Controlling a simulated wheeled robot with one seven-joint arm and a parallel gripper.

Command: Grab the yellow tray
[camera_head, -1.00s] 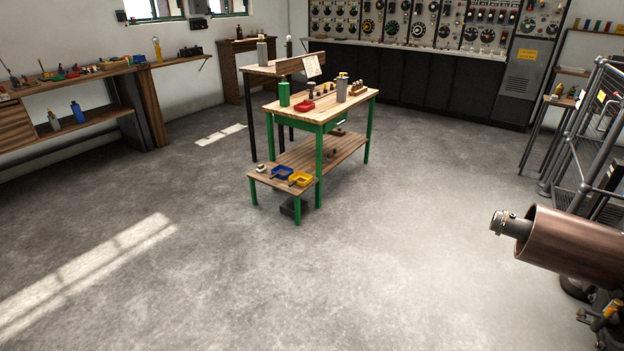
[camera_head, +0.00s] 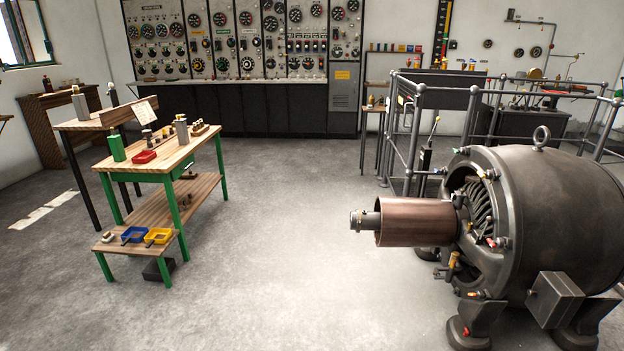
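The yellow tray (camera_head: 158,236) is small and sits on the low front shelf (camera_head: 112,246) of a green-legged wooden workbench, at the left of the head view. A blue tray (camera_head: 133,234) stands just left of it on the same shelf. Something dark lies in or across each tray; it is too small to make out. My gripper is not in view.
The workbench top (camera_head: 180,153) carries a red tray (camera_head: 143,157), a green container (camera_head: 117,148) and small parts. A large dynamo (camera_head: 545,215) with a copper-brown drum (camera_head: 415,222) fills the right. Railings (camera_head: 415,135) stand behind it. Open floor (camera_head: 270,260) lies between bench and dynamo.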

